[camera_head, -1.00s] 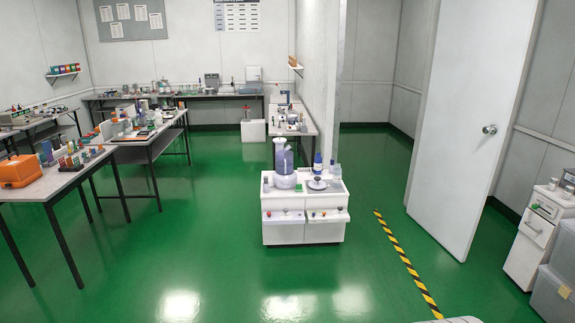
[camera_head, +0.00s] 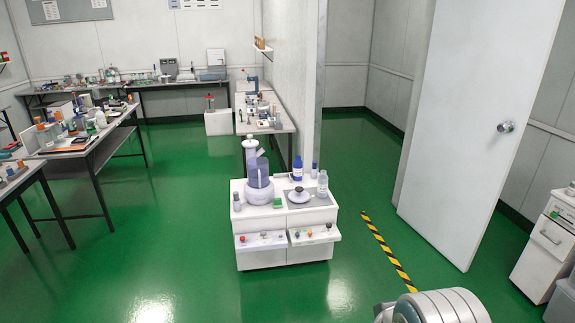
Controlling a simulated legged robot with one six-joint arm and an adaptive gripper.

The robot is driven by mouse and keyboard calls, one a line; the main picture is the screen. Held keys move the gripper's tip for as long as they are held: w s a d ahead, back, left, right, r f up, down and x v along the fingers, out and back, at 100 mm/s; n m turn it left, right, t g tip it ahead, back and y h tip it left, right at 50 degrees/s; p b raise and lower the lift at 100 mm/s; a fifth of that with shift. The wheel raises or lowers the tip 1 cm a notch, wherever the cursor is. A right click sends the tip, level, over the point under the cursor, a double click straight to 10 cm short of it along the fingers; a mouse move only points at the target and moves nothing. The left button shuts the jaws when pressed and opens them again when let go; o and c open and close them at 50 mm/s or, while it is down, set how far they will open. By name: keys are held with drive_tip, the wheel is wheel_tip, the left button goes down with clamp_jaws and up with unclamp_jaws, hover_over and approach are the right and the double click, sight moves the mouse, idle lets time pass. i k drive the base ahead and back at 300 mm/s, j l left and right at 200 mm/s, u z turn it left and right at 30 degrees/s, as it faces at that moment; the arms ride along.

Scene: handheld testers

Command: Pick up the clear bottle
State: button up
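A small clear bottle (camera_head: 322,184) with a pale cap stands upright on the right back part of a low white cabinet's top (camera_head: 311,207). It is just right of a blue bottle with a white cap (camera_head: 298,167) and a small dark-capped container (camera_head: 314,171). A grey rounded part of my arm shows at the bottom right, well apart from the cabinet. My gripper's fingers are not in view.
A purple-grey machine (camera_head: 259,185) stands on the cabinet's left half, and a round pan (camera_head: 299,194) is on its right. Two drawers stick out in front. Green floor (camera_head: 190,230) is clear before it. An open white door (camera_head: 480,120) stands at right.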

sight(322, 178)
drive_tip(key=i+j+z, duration=0.15)
drive_tip(key=i, duration=0.25)
drive_tip(key=i+j+z, duration=0.15)
drive_tip(key=i, duration=0.3)
drive_tip(key=i+l+u, duration=0.45)
drive_tip(key=i+l, duration=0.3)
drive_tip(key=i, duration=0.55)
drive_tip(key=i+l+u, duration=0.4)
drive_tip(key=i+l, duration=0.8)
